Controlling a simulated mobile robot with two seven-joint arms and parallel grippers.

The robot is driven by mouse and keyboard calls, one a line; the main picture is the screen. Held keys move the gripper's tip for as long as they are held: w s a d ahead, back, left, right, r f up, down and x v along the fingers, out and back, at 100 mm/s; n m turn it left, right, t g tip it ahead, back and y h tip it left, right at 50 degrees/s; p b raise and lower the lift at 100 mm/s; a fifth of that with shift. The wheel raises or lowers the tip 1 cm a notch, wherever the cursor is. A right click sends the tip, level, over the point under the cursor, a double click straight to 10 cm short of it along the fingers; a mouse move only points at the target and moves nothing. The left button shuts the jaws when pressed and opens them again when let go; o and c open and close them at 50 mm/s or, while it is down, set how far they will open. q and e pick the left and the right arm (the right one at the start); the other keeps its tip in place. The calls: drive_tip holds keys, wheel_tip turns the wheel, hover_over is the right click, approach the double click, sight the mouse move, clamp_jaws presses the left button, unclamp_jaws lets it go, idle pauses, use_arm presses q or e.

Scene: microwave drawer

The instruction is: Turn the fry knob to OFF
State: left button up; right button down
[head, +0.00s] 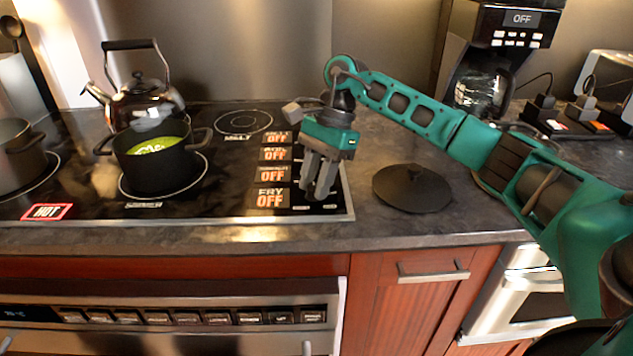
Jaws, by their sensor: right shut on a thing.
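The fry label (268,198) is the front one in a column of labels on the right of the black cooktop (235,165). It reads "FRY OFF" in orange. My right gripper (315,188) points down at the cooktop's right edge, just right of this label. Its fingers are close together, shut on the fry knob, which they hide. How far the knob is turned cannot be seen directly. My left gripper is not in view.
A black pot (155,163) with green contents stands on a left burner, with a kettle (140,90) behind it. A red "HOT" sign (47,212) shows front left. A black lid (412,187) lies on the counter right of my gripper. A coffee maker (490,60) stands behind.

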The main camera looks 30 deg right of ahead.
idle(0.6)
drive_tip(key=c, duration=0.8)
unclamp_jaws()
drive_tip(key=shift+r, duration=0.1)
drive_tip(key=v, duration=1.2)
drive_tip(key=shift+w+d+r, duration=0.1)
drive_tip(key=shift+d+r, duration=0.05)
drive_tip(key=shift+r, duration=0.2)
